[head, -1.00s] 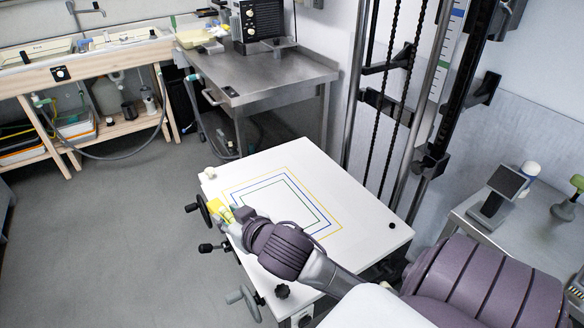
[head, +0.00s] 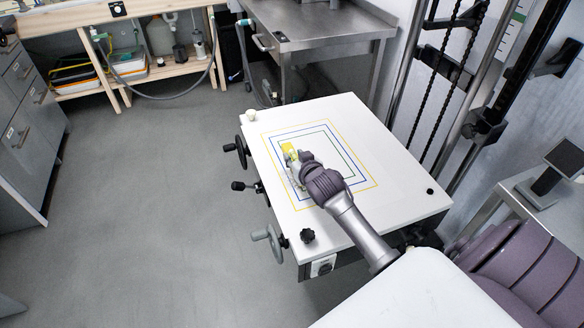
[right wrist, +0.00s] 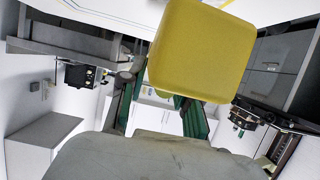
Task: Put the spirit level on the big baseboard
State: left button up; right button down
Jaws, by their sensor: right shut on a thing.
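The big baseboard (head: 400,190) is a white board with nested yellow, blue and green outlines. My right gripper (head: 291,157) is over its left part, near the left sides of the outlines. It is shut on the spirit level (head: 287,148), of which a small yellow part shows in the head view. In the right wrist view the level's yellow face (right wrist: 203,50) sticks out between the green-padded fingers and hides part of them. I cannot tell whether the level touches the board. My left gripper is not in view.
Black handwheels (head: 242,152) and a grey crank (head: 268,238) stick out from the board's left side. The column with chains (head: 437,75) stands behind right.

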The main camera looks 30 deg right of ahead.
aim_at(291, 176)
jog(key=shift+w+a+f, duration=0.2)
jog(key=shift+w+f, duration=0.25)
jog(key=shift+w, duration=0.25)
notch_tip(291, 176, down, 4)
jog(key=shift+f+b, duration=0.1)
jog(key=shift+b, duration=0.2)
jog(key=c, duration=0.8)
grip_release()
